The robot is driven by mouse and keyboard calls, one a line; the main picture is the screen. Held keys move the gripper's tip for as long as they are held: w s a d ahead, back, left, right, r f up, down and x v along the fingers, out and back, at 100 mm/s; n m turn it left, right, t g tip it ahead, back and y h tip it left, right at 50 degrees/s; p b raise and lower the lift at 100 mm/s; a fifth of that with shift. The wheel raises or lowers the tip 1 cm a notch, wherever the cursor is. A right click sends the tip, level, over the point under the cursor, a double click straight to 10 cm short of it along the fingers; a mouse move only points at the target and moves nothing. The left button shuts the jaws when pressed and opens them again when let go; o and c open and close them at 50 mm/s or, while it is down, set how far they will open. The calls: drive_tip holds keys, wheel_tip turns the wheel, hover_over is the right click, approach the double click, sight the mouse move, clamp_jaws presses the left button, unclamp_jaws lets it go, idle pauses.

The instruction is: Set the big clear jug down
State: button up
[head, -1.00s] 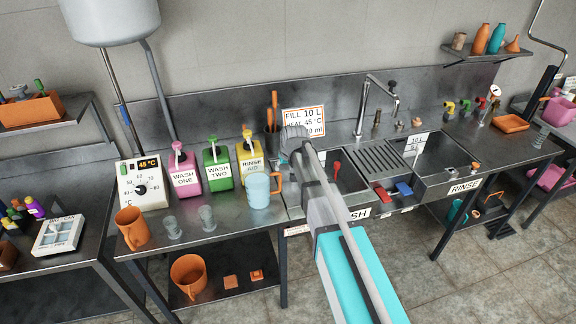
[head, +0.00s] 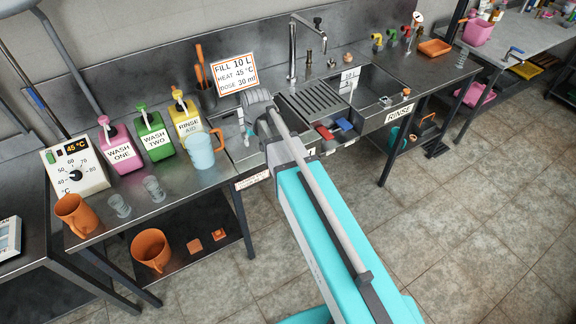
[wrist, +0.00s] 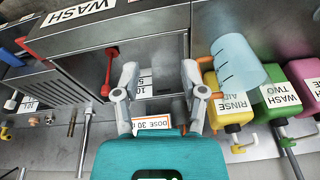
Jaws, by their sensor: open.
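The big clear jug (head: 201,150), pale blue and see-through with an orange handle, stands upright on the steel counter (head: 180,192) in front of the yellow rinse aid bottle (head: 185,118). In the wrist view the jug (wrist: 238,62) is right of my gripper (wrist: 160,85), with its handle close to the right finger; I cannot tell if they touch. The fingers are spread with nothing between them. In the head view my gripper (head: 258,100) is right of the jug and beyond it, its fingers mostly hidden by my arm.
Pink (head: 121,150) and green (head: 152,138) wash bottles stand left of the rinse aid. A heater dial box (head: 75,168), an orange mug (head: 78,214) and two small clear cups (head: 119,205) share the counter. The sinks (head: 375,92) lie to the right.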

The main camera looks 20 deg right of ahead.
drive_tip(key=s+d+m+g, duration=0.1)
drive_tip(key=s+d, duration=0.3)
drive_tip(key=s, duration=0.4)
drive_tip(key=s+d+g, duration=0.1)
drive_tip(key=s+d, duration=0.4)
drive_tip(key=s, duration=0.3)
drive_tip(key=shift+f+m+h, duration=0.25)
drive_tip(key=shift+m+h, duration=0.15)
